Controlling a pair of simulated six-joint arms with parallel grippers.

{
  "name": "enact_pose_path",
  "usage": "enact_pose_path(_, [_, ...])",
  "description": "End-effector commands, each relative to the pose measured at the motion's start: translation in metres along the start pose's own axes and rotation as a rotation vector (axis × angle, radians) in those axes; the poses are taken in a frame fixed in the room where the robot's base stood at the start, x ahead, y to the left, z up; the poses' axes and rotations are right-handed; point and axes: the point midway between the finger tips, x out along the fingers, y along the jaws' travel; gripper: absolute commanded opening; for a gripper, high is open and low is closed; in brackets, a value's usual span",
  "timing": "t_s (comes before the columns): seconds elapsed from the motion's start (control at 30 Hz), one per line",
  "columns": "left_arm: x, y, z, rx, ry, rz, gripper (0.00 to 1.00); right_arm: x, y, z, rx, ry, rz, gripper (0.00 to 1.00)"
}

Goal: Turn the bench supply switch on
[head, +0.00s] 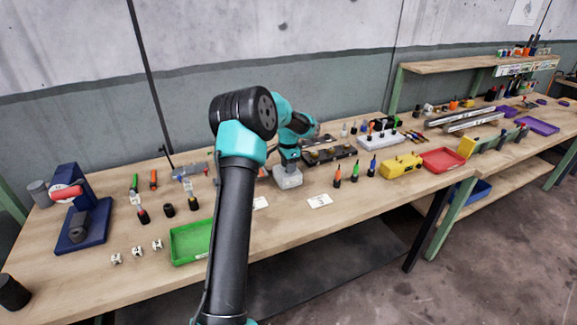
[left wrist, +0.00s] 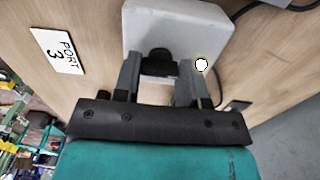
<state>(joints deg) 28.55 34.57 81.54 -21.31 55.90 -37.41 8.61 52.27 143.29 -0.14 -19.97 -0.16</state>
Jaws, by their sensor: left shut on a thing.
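The bench supply is a pale grey box (left wrist: 205,28) on the wooden bench, with a black switch (left wrist: 158,62) on its face and a round white light (left wrist: 201,64) beside the switch. In the head view the box (head: 288,179) stands near the middle of the bench, below my left wrist. My left gripper (left wrist: 157,78) is shut on the switch, with one finger on each side. The exact finger contact and the switch's setting are hard to make out. My right gripper is not in view.
A white card reading PORT 3 (left wrist: 58,50) lies beside the box. Bare wood shows in front of the box.

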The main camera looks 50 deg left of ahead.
Motion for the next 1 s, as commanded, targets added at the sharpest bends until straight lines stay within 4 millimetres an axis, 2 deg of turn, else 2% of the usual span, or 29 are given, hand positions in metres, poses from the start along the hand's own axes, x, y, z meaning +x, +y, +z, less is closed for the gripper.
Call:
enact_pose_path(0.17, [-0.001,0.0,0.0,0.001,0.0,-0.001,0.15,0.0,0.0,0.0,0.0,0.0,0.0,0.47])
enact_pose_path(0.2, [-0.001,0.0,0.0,0.001,0.0,-0.001,0.41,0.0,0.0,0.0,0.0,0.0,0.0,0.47])
enact_pose_path(0.43, [0.0,0.0,0.0,0.0,0.0,-0.001,0.63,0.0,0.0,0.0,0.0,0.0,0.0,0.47])
enact_pose_path(0.77, [-0.003,0.0,0.0,0.0,0.0,-0.001,0.64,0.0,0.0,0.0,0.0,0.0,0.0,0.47])
enact_pose_path(1.0, [-0.027,0.0,0.0,-0.001,0.002,-0.002,0.64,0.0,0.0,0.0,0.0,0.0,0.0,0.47])
